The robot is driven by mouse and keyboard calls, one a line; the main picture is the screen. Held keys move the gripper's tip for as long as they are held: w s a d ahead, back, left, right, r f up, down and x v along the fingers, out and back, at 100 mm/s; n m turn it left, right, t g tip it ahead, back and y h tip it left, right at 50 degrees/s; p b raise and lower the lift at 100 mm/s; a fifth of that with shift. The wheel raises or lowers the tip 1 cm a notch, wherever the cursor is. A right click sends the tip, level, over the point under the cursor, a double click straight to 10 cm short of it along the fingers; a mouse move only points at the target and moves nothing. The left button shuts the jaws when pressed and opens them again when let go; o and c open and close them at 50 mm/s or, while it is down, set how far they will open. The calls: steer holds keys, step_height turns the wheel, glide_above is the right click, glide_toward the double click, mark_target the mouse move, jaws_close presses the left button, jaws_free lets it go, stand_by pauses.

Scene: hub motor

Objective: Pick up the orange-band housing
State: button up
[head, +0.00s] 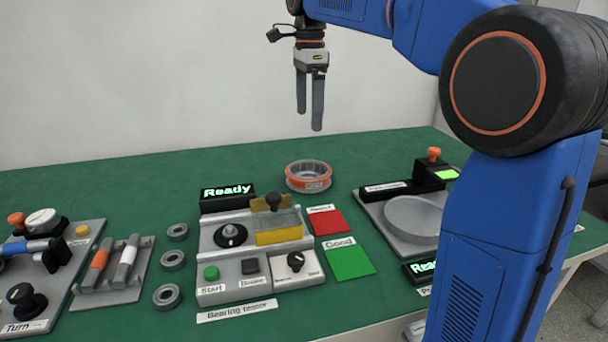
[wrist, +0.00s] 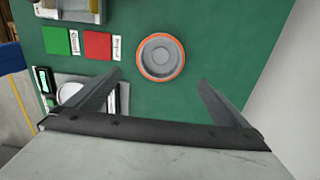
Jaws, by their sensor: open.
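The orange-band housing (head: 308,177) is a round grey cup with an orange ring around it. It stands upright on the green table, behind the red and green pads. In the wrist view the housing (wrist: 161,57) shows from above, ahead of my fingertips and roughly between their lines. My gripper (head: 310,120) points down, open and empty, well above the table and over the area of the housing. Its two fingers also show in the wrist view (wrist: 160,80), spread apart. Nothing hides the housing in either view.
The bearing tester (head: 255,250) stands in front of the housing, with a "Ready" display (head: 228,197). A red pad (head: 328,221) and a green pad (head: 349,262) lie beside it. A press station (head: 410,218) is at the right. Several bearing rings (head: 172,260) lie left. The table behind the housing is clear.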

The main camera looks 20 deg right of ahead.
glide_toward(309, 169)
steer(key=s, duration=0.1)
steer(key=s+a, duration=0.1)
steer(key=s, duration=0.1)
steer(key=s+f, duration=0.1)
steer(key=s, duration=0.1)
steer(key=shift+s+a, duration=0.15)
steer(key=shift+a, duration=0.2)
steer(key=shift+d+f, duration=0.1)
steer(key=shift+f, duration=3)
